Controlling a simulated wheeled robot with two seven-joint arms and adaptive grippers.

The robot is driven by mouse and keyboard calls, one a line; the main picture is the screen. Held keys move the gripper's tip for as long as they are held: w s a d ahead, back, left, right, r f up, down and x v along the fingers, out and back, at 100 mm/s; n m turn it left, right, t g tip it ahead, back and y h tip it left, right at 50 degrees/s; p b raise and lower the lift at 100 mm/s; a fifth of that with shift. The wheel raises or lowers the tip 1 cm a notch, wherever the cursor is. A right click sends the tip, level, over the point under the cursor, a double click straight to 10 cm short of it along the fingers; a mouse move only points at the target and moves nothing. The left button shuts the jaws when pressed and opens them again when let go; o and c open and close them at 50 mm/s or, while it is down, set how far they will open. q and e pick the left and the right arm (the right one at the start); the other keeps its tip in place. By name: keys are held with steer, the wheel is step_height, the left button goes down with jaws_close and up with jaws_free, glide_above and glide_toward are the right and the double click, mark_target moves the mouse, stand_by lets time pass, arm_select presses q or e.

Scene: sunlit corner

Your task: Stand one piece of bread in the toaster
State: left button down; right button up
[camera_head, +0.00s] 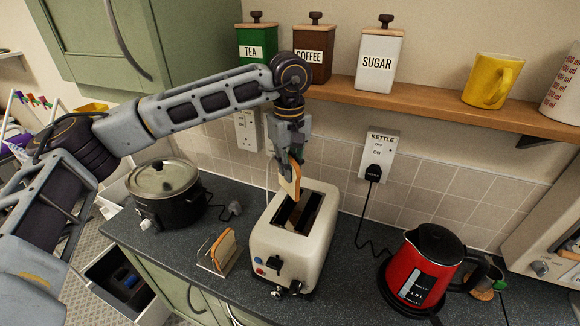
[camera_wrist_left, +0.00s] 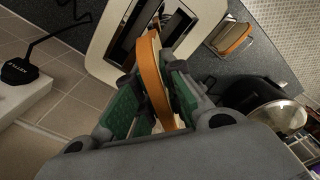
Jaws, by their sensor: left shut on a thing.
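My left gripper (camera_head: 290,168) is shut on a slice of bread (camera_head: 291,183) and holds it upright over the back part of the cream toaster (camera_head: 262,240). The toaster has two dark slots in its top. In the left wrist view the bread (camera_wrist_left: 153,80) sits edge-on between the green finger pads of the gripper (camera_wrist_left: 160,95), with the toaster (camera_wrist_left: 104,45) beyond it. I cannot tell whether the bread's lower edge is inside a slot. More bread (camera_head: 223,250) stands in a wire rack left of the toaster. My right gripper is out of view.
A black slow cooker (camera_head: 176,208) stands left on the dark worktop, and a red kettle (camera_head: 424,268) stands right. A wooden shelf (camera_head: 430,100) with canisters and a yellow mug (camera_head: 492,80) runs above. Worktop between toaster and kettle is mostly clear, apart from a cord.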

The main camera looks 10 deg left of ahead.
mark_target(289, 194)
arm_select(q)
steer(key=shift+m, duration=1.2)
steer(key=m, duration=0.3)
steer(key=shift+m, duration=0.4)
steer(key=shift+s+m, duration=0.1)
steer(key=shift+m, duration=2.1)
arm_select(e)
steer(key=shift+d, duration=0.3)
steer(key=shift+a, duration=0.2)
arm_select(q)
steer(key=shift+f, duration=0.1)
steer(key=shift+a+f+b, duration=0.1)
steer(key=shift+f+b, duration=0.65)
steer(key=shift+f, duration=1.15)
steer(key=shift+f+b, duration=2.2)
steer(key=shift+f, duration=0.5)
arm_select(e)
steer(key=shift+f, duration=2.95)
